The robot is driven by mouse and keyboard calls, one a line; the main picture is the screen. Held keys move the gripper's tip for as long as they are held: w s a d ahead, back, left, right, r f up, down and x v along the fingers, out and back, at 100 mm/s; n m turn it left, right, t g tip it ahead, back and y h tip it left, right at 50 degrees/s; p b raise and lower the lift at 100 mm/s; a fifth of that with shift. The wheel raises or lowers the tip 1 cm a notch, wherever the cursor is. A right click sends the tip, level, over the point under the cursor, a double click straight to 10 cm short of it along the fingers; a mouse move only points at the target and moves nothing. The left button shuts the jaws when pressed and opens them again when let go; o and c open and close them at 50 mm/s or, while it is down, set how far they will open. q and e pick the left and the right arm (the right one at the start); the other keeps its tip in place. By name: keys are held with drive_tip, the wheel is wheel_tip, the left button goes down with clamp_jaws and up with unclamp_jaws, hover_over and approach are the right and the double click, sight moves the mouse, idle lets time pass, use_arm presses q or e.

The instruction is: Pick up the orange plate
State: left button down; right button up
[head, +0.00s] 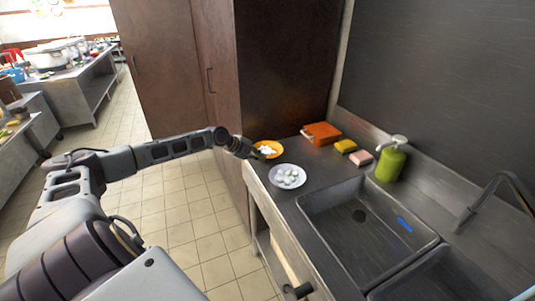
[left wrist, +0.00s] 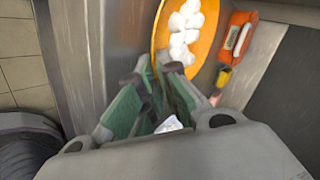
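The exact contact is partly hidden by the fingers. A small dark part at the bottom of the head view may be my right gripper (head: 298,291); its fingers are unclear.
An orange-red box (head: 322,131), yellow sponge (head: 346,145), pink sponge (head: 361,157) and green bottle (head: 390,165) line the back. The sink (head: 359,235) is to the right; a tall brown cabinet (head: 285,75) stands behind.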

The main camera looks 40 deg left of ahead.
use_arm(q)
drive_tip(key=shift+r, duration=0.1)
wheel_tip(320, 180, up, 10)
idle(0.9)
idle(0.5)
